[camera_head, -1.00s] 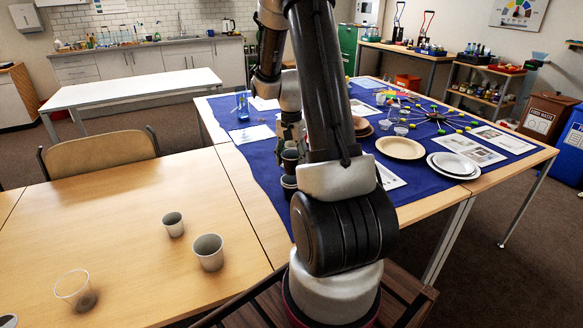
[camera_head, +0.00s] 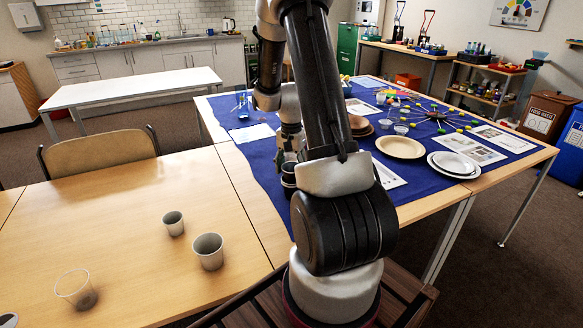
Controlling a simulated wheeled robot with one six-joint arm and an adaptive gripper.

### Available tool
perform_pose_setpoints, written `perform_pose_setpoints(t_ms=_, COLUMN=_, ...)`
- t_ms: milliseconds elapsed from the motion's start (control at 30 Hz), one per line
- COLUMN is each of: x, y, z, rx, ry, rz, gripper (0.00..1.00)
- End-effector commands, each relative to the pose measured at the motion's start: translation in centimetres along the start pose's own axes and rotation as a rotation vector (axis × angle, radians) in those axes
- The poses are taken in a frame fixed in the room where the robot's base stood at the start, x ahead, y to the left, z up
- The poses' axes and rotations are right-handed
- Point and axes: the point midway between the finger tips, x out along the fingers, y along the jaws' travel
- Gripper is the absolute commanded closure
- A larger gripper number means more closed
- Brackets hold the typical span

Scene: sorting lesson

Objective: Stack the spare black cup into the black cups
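The black cups (camera_head: 288,189) stand on the blue cloth near its left edge, just left of my upper arm. My gripper (camera_head: 287,160) points down directly over them, with its lower end at the cups' rim. My arm covers the right side of the cups and part of the gripper. The spare black cup cannot be told apart from the others at this size; whether it sits inside them or still hangs slightly above is unclear. The fingers are too small and dark to show whether they grip it.
Two grey cups (camera_head: 208,251) (camera_head: 173,223) and a clear cup (camera_head: 75,288) stand on the bare wooden table (camera_head: 130,235) at left. Plates (camera_head: 399,147) and papers lie right of my arm. A chair (camera_head: 100,155) stands behind the wooden table.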

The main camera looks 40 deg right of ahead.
Motion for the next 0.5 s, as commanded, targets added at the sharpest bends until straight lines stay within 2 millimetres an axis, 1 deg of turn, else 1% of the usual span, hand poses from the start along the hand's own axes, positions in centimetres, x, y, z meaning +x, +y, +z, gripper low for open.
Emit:
perform_pose_setpoints(t_ms=367, x=-0.1, y=0.0, z=0.0, rx=0.0, ry=0.0, rz=0.0, gripper=0.23)
perform_pose_setpoints(t_ms=467, x=-0.8, y=0.0, z=-0.1, rx=0.0, ry=0.002, rz=-0.002, gripper=0.23)
perform_pose_setpoints(t_ms=500, x=-1.4, y=-0.1, z=-0.1, rx=0.0, ry=0.003, rz=-0.003, gripper=0.23)
